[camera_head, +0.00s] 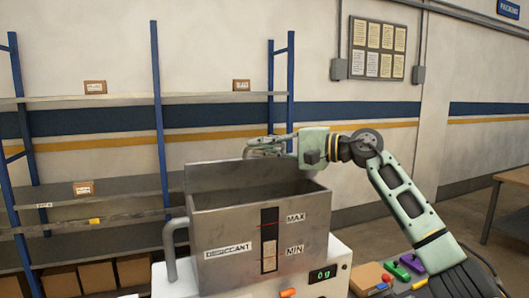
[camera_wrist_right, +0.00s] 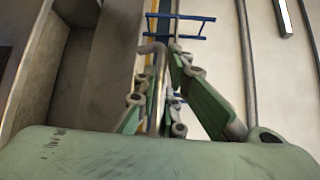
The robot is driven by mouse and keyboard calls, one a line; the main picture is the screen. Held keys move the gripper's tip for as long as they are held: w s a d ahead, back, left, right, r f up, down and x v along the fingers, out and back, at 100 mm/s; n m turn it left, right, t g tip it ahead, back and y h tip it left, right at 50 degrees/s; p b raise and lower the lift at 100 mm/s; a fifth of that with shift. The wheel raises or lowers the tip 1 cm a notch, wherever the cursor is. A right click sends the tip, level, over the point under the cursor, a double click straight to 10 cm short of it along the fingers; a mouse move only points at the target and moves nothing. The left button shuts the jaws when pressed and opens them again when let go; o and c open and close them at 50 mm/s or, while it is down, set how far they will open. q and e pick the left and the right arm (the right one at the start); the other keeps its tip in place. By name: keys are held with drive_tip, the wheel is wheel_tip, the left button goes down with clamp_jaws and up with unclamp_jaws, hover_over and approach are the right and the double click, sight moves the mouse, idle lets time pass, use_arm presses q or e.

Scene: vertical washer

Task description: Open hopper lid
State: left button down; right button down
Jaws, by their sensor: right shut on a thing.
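The grey metal hopper (camera_head: 225,228), marked DESICCANT with MAX and MIN levels, stands on a white base. Its lid (camera_head: 222,175) is raised at the back edge, roughly upright, and the dark inside shows. My right gripper (camera_head: 268,147) is at the lid's top edge, reaching in from the right. In the right wrist view, its green fingers (camera_wrist_right: 160,95) are shut around a thin bent bar (camera_wrist_right: 157,60), which looks like the lid's handle. The fingertips' exact contact is partly hidden. My left gripper is in neither view.
The base carries a display (camera_head: 322,275) reading 0 g. A purple block (camera_head: 411,263) and a green block (camera_head: 398,271) lie right of it, under my right arm. A blue-posted shelf (camera_head: 110,100) with small boxes stands behind.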

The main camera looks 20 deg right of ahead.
drive_tip(key=shift+w+r, duration=0.1)
drive_tip(key=shift+w, duration=0.15)
idle(0.3)
drive_tip(key=c, duration=1.8)
unclamp_jaws()
drive_tip(key=shift+c, duration=0.2)
drive_tip(key=v, duration=1.2)
